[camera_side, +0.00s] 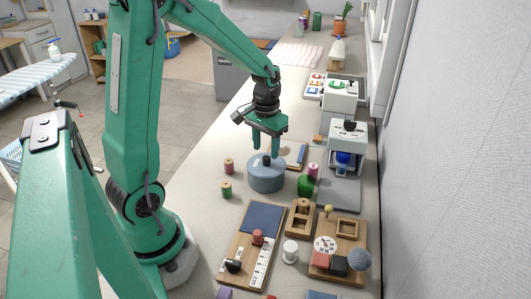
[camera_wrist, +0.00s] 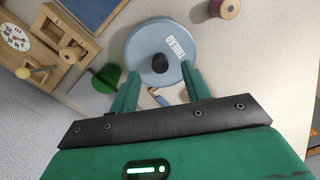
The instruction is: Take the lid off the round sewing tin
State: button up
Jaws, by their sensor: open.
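The round sewing tin (camera_side: 266,181) is blue-grey and stands upright on the counter in the side view. Its lid (camera_wrist: 143,55) carries a dark round knob (camera_wrist: 160,63) and the word THREAD in the wrist view. The lid sits on the tin; the knob also shows in the side view (camera_side: 266,160). My gripper (camera_side: 266,151) is green, points down and is above the tin, close to the knob. Its two fingers are apart (camera_wrist: 158,78), with the knob showing between and slightly beyond the tips in the wrist view. Nothing is held.
Thread spools (camera_side: 228,166) (camera_side: 226,189) stand left of the tin. A green object (camera_side: 305,186) and a pink spool (camera_side: 313,170) stand close on its right.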

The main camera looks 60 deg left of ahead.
aim_at(266, 157)
jog(key=shift+f, duration=1.7)
grip_shut()
